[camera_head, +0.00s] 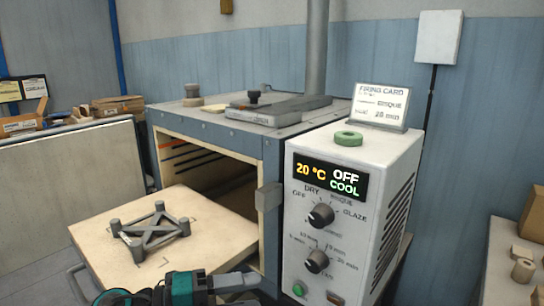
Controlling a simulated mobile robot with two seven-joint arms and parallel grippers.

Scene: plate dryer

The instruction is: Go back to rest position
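My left gripper (238,284) is at the bottom edge, in front of the dryer's pulled-out shelf, its dark fingers pointing right. It is partly cut off by the frame, and I cannot tell whether its fingers are open or shut. No held object shows. My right gripper is not in view. The grey dryer (215,130) has its front open, with a dark interior. The pale shelf (95,235) sticks out of it and carries a grey four-legged rack (150,232). The white control box (345,235) reads 20 °C, OFF, COOL, and has two dark knobs.
A green ring (349,138) and a firing card (380,105) stand on the control box. A grey lid part (265,117) lies on the dryer top. A side table (510,270) with small pale pieces stands at right. A bench (70,160) with boxes stands at left.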

